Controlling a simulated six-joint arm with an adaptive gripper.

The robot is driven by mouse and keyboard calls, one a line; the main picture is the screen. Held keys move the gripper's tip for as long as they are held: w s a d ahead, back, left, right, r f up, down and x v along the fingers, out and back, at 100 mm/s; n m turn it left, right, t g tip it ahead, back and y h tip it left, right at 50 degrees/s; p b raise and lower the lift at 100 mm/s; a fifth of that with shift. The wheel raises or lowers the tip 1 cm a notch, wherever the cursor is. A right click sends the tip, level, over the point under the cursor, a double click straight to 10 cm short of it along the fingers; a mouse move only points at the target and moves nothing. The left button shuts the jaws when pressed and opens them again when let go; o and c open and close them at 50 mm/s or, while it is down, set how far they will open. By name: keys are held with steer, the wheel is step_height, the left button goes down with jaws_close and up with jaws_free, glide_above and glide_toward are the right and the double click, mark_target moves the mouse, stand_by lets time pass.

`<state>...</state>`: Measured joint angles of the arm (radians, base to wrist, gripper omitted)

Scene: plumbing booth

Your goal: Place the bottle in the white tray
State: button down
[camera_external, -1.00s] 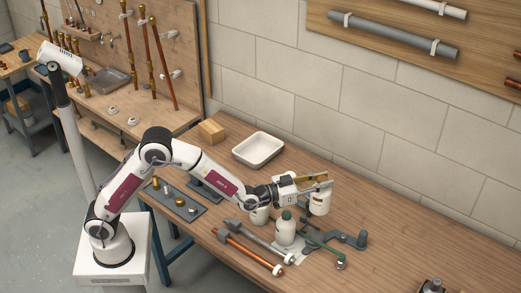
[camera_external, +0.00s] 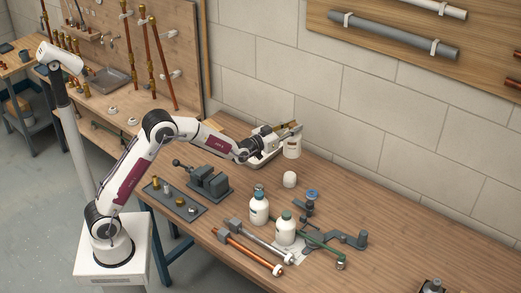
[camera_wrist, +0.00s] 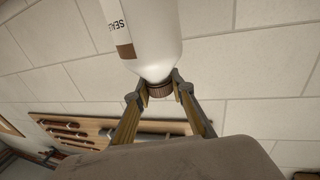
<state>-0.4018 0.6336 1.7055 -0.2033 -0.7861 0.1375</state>
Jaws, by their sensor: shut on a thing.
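My gripper (camera_external: 290,130) is shut on the cap of a white bottle (camera_external: 292,149) and holds it up above the table. In the wrist view the bottle (camera_wrist: 147,35) has a brown cap, a brown patch and dark lettering, with the cap between the fingertips (camera_wrist: 160,88). The tray is not visible in the wrist view.
Two white bottles with blue-green caps, one at left (camera_external: 259,211) and one at right (camera_external: 285,232), stand nearer the front. A grey vise (camera_external: 209,182) and pipes (camera_external: 250,250) occupy the front left.

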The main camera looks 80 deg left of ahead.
steer(key=s+a+n+g+y, duration=0.1)
steer(key=s+a+y, duration=0.1)
steer(key=s+a, duration=0.65)
steer(key=s+a+n+g+y, duration=0.2)
steer(key=s+a, duration=0.1)
steer(key=a, duration=1)
steer(key=shift+d+f, duration=0.25)
steer(key=shift+f, duration=1)
steer(key=shift+d+f, duration=0.2)
steer(key=shift+f, duration=1.05)
step_height(320, 180, down, 6)
steer(key=shift+f, duration=0.1)
steer(key=shift+f, duration=2.05)
